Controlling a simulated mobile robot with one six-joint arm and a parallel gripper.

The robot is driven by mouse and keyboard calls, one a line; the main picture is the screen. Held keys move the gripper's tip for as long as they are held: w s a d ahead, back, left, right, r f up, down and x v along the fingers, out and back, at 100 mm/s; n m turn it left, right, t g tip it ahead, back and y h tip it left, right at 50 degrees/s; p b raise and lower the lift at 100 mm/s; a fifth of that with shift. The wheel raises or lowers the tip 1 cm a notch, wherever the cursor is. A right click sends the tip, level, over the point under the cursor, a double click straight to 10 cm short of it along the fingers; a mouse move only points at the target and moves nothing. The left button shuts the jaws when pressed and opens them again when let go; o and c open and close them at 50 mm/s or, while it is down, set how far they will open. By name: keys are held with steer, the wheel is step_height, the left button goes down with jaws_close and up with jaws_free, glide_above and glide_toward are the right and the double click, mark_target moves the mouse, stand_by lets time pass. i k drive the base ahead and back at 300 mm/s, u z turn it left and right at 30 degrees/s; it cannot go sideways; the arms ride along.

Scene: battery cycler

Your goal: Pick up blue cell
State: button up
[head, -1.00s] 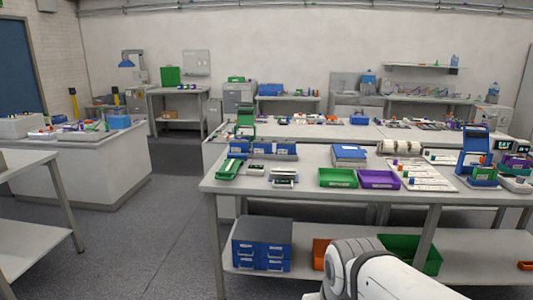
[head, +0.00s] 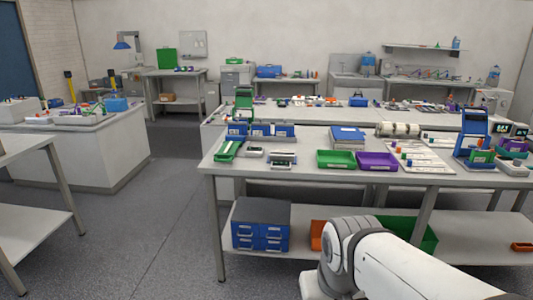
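The near workbench (head: 310,185) holds a white mat (head: 435,163) right of centre with several small coloured cells standing on it. One small cell (head: 411,163) on the mat's left part looks blue, but it is too small to be sure. My white arm shows at the bottom, in front of the bench's lower shelf. My gripper is out of view, so I cannot see its fingers.
A green tray (head: 336,166) and a purple tray (head: 377,168) lie left of the mat. A blue-framed device (head: 472,143) stands right of it. Blue drawers (head: 262,238) sit on the lower shelf. The floor at left (head: 140,230) is clear.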

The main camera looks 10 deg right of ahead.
mark_target(279, 131)
steer(key=z, duration=0.15)
steer(key=i, duration=1.55)
steer(key=z, duration=0.25)
steer(key=i, duration=1.3)
steer(key=z, duration=0.05)
